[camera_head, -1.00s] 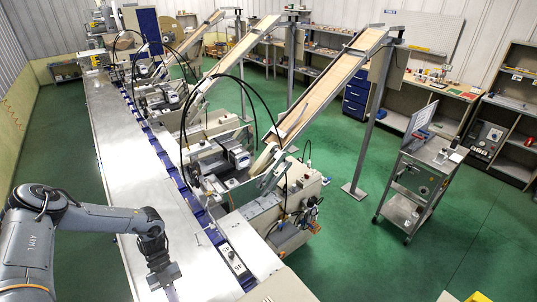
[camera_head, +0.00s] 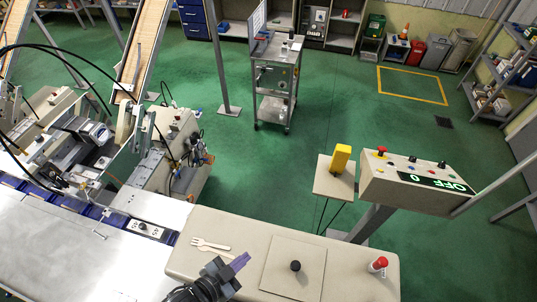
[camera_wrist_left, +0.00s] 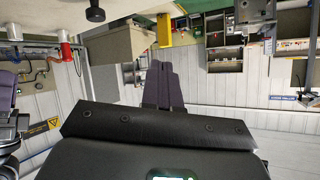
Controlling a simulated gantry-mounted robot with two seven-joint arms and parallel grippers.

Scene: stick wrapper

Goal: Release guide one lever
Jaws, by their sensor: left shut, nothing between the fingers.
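My left gripper (camera_head: 238,262) is at the bottom of the head view, above the beige bench end. Its two purple-grey fingers are shut with nothing between them, and they also show closed in the left wrist view (camera_wrist_left: 161,86). The wrapper machine (camera_head: 85,140) stands at the left of the head view, well away from the fingers. I cannot pick out the guide one lever with certainty. A dark shape with purple parts (camera_wrist_left: 8,92) at the left edge of the wrist view may be my right gripper; it is cut off.
Behind stand a control box (camera_head: 415,182) reading OFF and a yellow object (camera_head: 341,158). A metal cart (camera_head: 275,75) stands farther back on open green floor.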

